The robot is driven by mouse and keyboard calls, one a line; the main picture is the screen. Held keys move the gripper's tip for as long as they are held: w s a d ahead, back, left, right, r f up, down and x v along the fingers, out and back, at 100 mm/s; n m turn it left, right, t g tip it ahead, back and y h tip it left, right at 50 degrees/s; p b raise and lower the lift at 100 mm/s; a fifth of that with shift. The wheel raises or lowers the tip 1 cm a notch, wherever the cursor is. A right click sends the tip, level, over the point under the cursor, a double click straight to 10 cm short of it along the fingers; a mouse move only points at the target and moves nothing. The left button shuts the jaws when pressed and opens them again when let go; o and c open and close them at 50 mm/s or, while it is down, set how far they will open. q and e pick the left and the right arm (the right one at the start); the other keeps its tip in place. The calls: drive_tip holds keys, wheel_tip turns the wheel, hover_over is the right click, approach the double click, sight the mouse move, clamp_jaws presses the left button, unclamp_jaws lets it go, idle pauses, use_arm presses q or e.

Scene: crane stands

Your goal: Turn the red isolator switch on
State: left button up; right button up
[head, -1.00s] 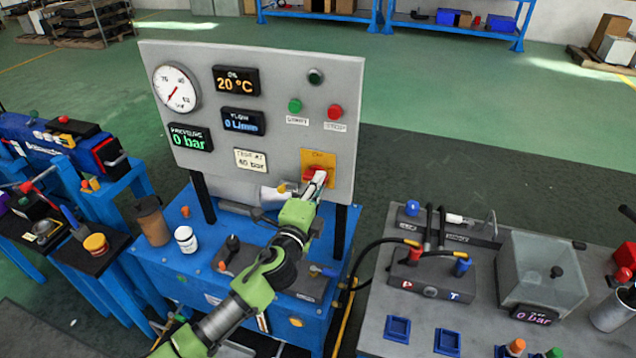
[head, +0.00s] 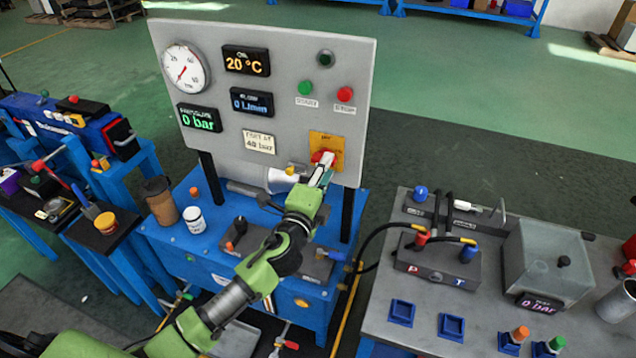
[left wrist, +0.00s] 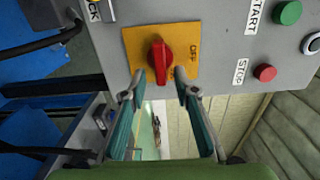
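The red isolator switch (head: 323,156) sits on a yellow plate (head: 334,141) at the lower right of the grey panel. In the left wrist view the red handle (left wrist: 160,57) points down the picture, and an OFF label is on the right of its yellow plate (left wrist: 134,42). My left gripper (head: 325,173) is at the switch, with its fingers partly hiding the plate in the head view. In the left wrist view my left gripper (left wrist: 159,84) is open, one finger on each side of the handle's lower end; gaps show. My right gripper is not in view.
The panel (head: 290,60) also carries a gauge (head: 185,70), displays, a green START button (head: 306,87) and a red STOP button (head: 345,94). Both stand above the switch. A cup (head: 160,200) and a white jar (head: 194,219) stand on the blue bench. A grey table (head: 430,330) is at the right.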

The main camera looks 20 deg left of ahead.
use_arm(q)
drive_tip(key=s, duration=1.1)
drive_tip(key=shift+a, duration=0.2)
drive_tip(key=s+a+f+n+g, duration=0.1)
drive_tip(key=a+f+n+g, duration=0.15)
drive_tip(key=f, duration=0.95)
drive_tip(key=s+a+f+n+g, duration=0.1)
drive_tip(key=s+f+n+g, duration=0.15)
drive_tip(key=f, duration=1.05)
drive_tip(key=s+a+f+n+g+y+b, duration=0.15)
drive_tip(key=s+f, duration=0.25)
drive_tip(key=f, duration=0.4)
drive_tip(key=s+f+n+g+h, duration=0.1)
drive_tip(key=s+f+g, duration=0.2)
drive_tip(key=s+f, duration=0.35)
drive_tip(key=s+f+n+g, duration=0.2)
drive_tip(key=s+f, duration=0.5)
drive_tip(key=s, duration=0.4)
drive_tip(key=s+f+n+g, duration=0.3)
drive_tip(key=s+f, duration=0.5)
drive_tip(key=s, duration=0.3)
drive_tip(key=s+f+n+g+b, duration=0.1)
drive_tip(key=s+f+n+g, duration=0.1)
drive_tip(key=s+f, duration=0.5)
drive_tip(key=s+n, duration=0.1)
drive_tip(key=s, duration=0.3)
drive_tip(key=shift+f+n, duration=0.3)
drive_tip(key=shift+n, duration=0.05)
drive_tip(key=shift+g, duration=0.25)
